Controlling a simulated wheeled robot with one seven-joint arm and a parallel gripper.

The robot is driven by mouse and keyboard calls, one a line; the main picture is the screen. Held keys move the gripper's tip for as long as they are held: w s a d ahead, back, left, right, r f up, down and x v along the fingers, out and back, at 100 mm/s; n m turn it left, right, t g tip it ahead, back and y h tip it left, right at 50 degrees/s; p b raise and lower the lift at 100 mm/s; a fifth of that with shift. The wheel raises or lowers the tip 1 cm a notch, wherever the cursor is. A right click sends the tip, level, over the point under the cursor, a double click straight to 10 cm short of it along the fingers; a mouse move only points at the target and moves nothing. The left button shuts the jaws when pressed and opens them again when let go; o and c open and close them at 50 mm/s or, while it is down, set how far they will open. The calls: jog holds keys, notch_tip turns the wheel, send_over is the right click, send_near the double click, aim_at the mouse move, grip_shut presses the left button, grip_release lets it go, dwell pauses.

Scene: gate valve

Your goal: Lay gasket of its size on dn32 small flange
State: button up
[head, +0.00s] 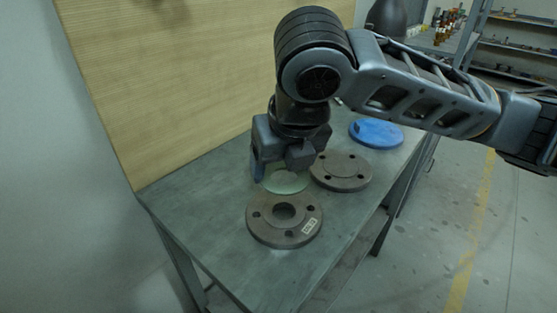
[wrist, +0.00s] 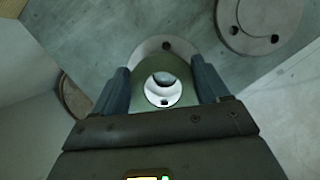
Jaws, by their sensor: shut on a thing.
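My gripper (head: 282,168) points down over the table and is shut on a green ring gasket (wrist: 178,70). In the wrist view the gasket sits between the two fingers, with a round hole in its middle. Below it shows part of a pale grey flange (wrist: 148,47) with a dark bolt hole. A pale disc (head: 288,184) shows under my gripper in the head view. I cannot tell whether the gasket touches the flange. A grey-brown flange (head: 262,228) with an open bore and a label lies in front of it. The label is too small to read.
A flange with a closed middle (head: 341,168) lies to the right, and a blue disc (head: 377,133) lies behind it. A wooden panel (head: 180,80) stands along the table's left side. The table's near left part (head: 195,198) is clear.

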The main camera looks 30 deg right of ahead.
aim_at(281, 205)
jog(key=shift+f+b, duration=2.55)
jog(key=shift+f, duration=0.9)
jog(key=shift+s+f+b, duration=0.15)
jog(key=shift+f+b, duration=0.15)
jog(key=shift+f, duration=0.2)
jog(key=shift+a+f, duration=0.1)
jog(key=shift+f, duration=0.05)
jog(key=o, duration=1)
jog(key=v, duration=0.6)
jog(key=p+v, duration=0.1)
jog(key=v, duration=0.2)
jog(key=shift+w+r, duration=0.25)
jog(key=shift+w, duration=0.05)
